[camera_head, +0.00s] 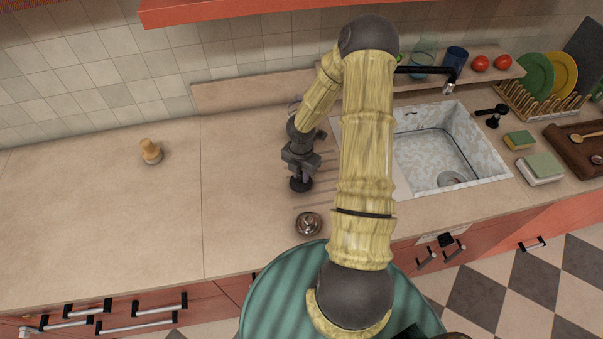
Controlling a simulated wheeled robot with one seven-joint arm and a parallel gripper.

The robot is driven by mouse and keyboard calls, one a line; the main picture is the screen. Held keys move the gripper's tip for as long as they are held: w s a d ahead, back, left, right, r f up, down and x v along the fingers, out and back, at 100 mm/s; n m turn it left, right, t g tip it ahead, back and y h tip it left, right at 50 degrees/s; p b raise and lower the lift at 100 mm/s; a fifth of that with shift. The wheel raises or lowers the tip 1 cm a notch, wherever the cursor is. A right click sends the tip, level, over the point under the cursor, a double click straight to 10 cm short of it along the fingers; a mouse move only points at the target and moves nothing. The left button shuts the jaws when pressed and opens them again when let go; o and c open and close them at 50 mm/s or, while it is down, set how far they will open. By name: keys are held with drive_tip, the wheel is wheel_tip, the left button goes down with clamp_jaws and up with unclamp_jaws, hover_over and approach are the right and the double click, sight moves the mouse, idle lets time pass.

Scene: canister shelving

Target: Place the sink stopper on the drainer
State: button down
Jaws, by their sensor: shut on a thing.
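My gripper (301,172) points down over the counter, left of the sink, and is shut on a dark round piece, which looks like the sink stopper (300,185). The fingers hide its top. It is low over the counter; I cannot tell whether it touches. A round metal piece with a raised centre, which may be the drainer (308,224), lies on the counter just in front of the gripper, apart from the dark piece. A round drain (452,180) shows at the near end of the sink basin (430,150).
A small wooden-topped item (150,151) stands on the left counter. A black faucet (449,85) reaches over the sink. Sponges (541,167), a wooden tray (570,150) and a plate rack (525,107) are on the right. A shelf (330,8) hangs above. The left counter is mostly clear.

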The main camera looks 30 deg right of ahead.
drive_tip(key=shift+f, duration=0.3)
drive_tip(key=shift+f, duration=0.15)
drive_tip(key=c, duration=1.3)
unclamp_jaws()
drive_tip(key=shift+o, duration=0.2)
wheel_tip(320, 180, up, 12)
drive_tip(key=shift+r, duration=0.2)
